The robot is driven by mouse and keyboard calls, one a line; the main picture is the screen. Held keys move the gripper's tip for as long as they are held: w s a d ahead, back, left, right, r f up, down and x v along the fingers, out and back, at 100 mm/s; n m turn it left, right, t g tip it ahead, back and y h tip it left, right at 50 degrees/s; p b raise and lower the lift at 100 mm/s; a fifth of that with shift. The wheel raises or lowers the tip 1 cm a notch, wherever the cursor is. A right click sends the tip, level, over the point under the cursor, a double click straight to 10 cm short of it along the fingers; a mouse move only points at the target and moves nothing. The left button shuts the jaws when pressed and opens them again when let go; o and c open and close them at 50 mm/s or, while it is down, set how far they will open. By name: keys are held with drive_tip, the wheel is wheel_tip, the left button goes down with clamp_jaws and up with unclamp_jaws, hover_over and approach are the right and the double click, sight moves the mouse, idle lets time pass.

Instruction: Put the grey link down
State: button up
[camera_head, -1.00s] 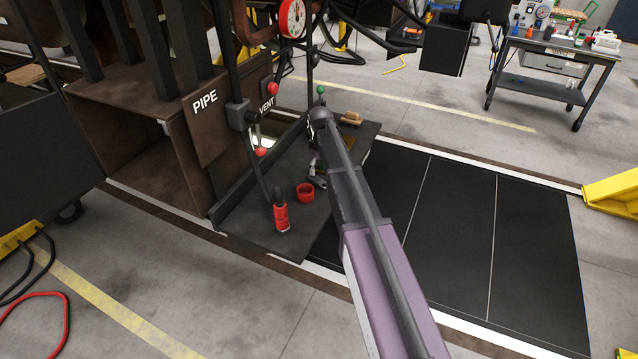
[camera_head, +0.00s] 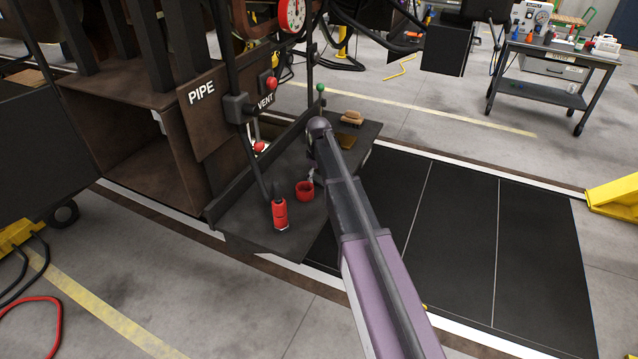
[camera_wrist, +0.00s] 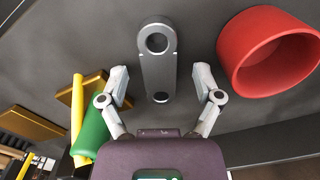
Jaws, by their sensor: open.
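The grey link (camera_wrist: 157,62) is a flat bar with a round hole at each end, seen in the wrist view. It lies on the dark shelf (camera_head: 262,238), which it appears to touch. My gripper (camera_wrist: 160,84) is open, with one finger on each side of the link's near end and a gap on both sides. In the head view my arm hides the link, and the gripper is mostly hidden too.
A red cup (camera_wrist: 268,50) stands close to the right of the link; it also shows in the head view (camera_head: 305,191). A red bottle (camera_head: 280,213) stands near the shelf's front edge. A brush (camera_head: 351,117), a brass plate (camera_wrist: 38,123) and a green-handled lever (camera_wrist: 92,135) are nearby.

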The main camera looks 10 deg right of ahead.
sight(318, 178)
idle(0.4)
clamp_jaws()
drive_tip(key=shift+r, duration=0.25)
wheel_tip(318, 178, up, 3)
drive_tip(key=p, duration=0.3)
drive_tip(key=shift+f, duration=0.1)
drive_tip(key=s+d+r+p, duration=0.1)
drive_tip(key=s+p, duration=0.1)
drive_tip(key=s, duration=1.4)
drive_tip(key=shift+r, duration=0.4)
